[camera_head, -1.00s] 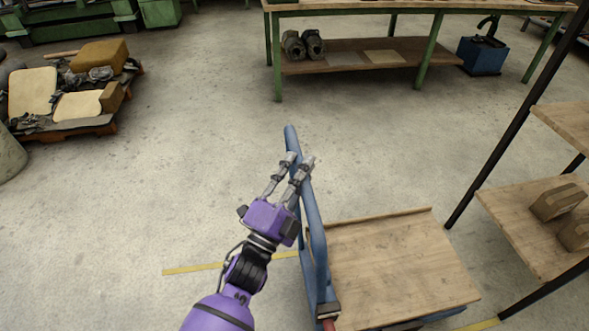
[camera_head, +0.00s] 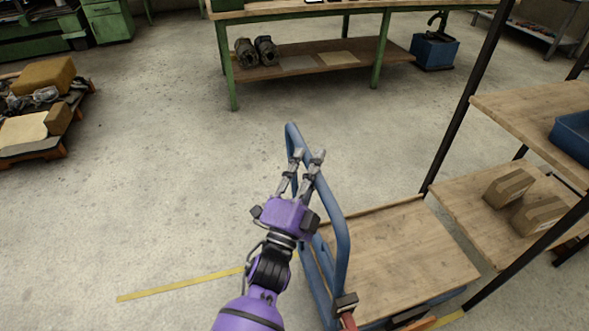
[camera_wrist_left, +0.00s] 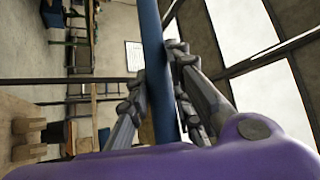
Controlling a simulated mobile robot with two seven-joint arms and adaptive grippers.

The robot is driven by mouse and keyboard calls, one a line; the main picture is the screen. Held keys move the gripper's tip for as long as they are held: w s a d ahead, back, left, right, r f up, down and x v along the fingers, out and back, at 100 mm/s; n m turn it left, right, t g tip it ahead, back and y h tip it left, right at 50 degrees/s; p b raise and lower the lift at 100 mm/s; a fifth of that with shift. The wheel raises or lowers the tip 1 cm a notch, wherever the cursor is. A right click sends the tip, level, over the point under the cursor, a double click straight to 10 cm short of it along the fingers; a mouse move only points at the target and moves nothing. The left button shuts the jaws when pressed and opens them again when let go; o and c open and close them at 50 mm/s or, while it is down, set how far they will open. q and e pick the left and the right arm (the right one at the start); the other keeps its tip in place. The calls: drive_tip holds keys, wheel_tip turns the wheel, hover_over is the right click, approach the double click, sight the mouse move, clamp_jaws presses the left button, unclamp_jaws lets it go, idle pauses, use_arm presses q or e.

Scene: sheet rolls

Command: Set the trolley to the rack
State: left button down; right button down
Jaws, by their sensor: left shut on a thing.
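The trolley has a flat wooden deck (camera_head: 400,255) and a blue tubular handle (camera_head: 343,240) along its left side. My left gripper (camera_head: 308,162) is shut on the blue handle, near its far upper end. In the left wrist view the blue tube (camera_wrist_left: 158,75) runs between the two fingers. The rack (camera_head: 455,110) stands at the right, with dark posts and wooden shelves. The deck's right side is close to the rack's lower shelf (camera_head: 470,225); I cannot tell whether they touch. My right gripper is not in view.
Two cardboard boxes (camera_head: 510,188) sit on the lower shelf and a blue bin (camera_head: 572,135) on the upper one. A green-legged workbench (camera_head: 235,85) stands behind. A loaded pallet (camera_head: 50,148) is at the left.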

use_arm(q)
drive_tip(key=d, duration=0.2)
drive_tip(key=shift+w+d, duration=0.3)
drive_tip(key=c, duration=1.8)
unclamp_jaws()
drive_tip(key=shift+d, duration=0.1)
drive_tip(key=shift+o, duration=1.2)
drive_tip(key=shift+d, duration=0.1)
drive_tip(key=v, duration=1.2)
